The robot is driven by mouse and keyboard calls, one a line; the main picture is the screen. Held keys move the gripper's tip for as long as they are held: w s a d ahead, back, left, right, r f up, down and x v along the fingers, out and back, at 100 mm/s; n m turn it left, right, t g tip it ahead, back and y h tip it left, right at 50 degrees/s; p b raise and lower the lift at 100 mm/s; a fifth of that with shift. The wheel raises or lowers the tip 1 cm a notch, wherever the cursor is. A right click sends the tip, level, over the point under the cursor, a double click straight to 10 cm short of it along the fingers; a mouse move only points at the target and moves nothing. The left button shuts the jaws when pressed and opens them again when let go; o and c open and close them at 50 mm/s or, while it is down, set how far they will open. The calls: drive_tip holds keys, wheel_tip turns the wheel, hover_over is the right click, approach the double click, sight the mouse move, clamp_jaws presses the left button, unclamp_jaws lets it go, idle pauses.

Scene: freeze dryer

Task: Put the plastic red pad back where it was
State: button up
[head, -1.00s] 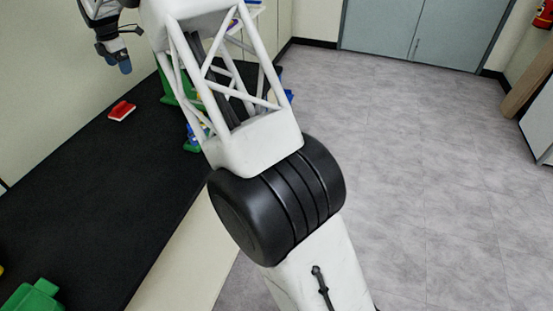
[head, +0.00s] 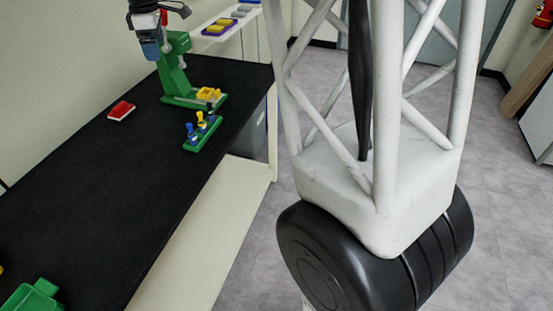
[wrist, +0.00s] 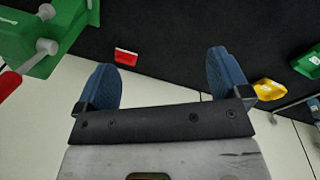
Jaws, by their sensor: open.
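The red pad (head: 121,110) lies flat on the black bench top (head: 75,180), left of the green stand, and has a pale edge. In the wrist view the red pad (wrist: 126,57) shows small, beyond and near my left finger. My gripper (head: 151,50) is above the back of the bench, close to the top of the green stand (head: 175,72). In the wrist view its two blue fingers (wrist: 165,80) are wide apart with nothing between them. The pad is apart from the fingers.
The green stand's base carries a yellow piece (head: 208,94). A green rack (head: 202,133) with blue and yellow items stands in front. A green container (head: 32,298) is at the near left. A white shelf (head: 222,33) holds coloured trays. The bench middle is clear.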

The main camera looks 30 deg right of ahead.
drive_tip(key=s+d+r+m, duration=0.25)
drive_tip(key=s+d, duration=0.25)
drive_tip(key=s, duration=0.6)
drive_tip(key=s+d+f+m, duration=0.2)
drive_tip(key=s+f+m, duration=0.1)
drive_tip(key=s, duration=0.9)
drive_tip(key=s+d+f+m+t, duration=0.1)
drive_tip(key=s+d+f+m, duration=0.2)
drive_tip(key=s, duration=0.9)
drive_tip(key=s+d+f+m, duration=0.3)
drive_tip(key=s+m, duration=0.4)
drive_tip(key=s, duration=0.5)
drive_tip(key=shift+s+f, duration=0.15)
drive_tip(key=shift+f, duration=0.3)
drive_tip(key=shift+d, duration=0.1)
